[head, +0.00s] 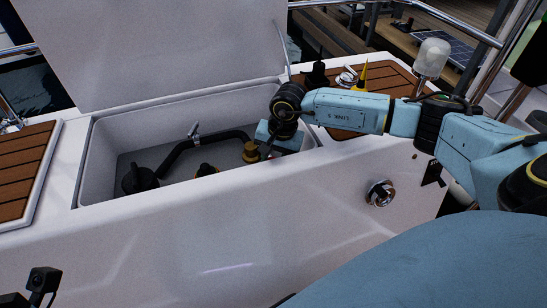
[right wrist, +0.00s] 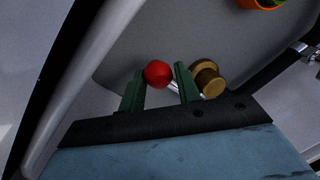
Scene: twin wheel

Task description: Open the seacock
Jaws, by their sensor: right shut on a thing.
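The open locker (head: 92,150) is in the middle of the head view, with a black hose (head: 172,157) and brass fittings (head: 250,152) inside. In the right wrist view a red ball knob (right wrist: 158,73) on a short grey lever (right wrist: 173,88) is at my right gripper (right wrist: 160,84), beside a round brass fitting (right wrist: 208,78). The gripper's green fingers stand either side of the knob, shut on it. In the head view my right arm reaches down into the locker's right end and hides most of the gripper and the knob. My left gripper is in neither view.
The raised white lid (head: 150,45) stands behind the locker. A black round fitting (head: 138,178) sits at the locker's left end.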

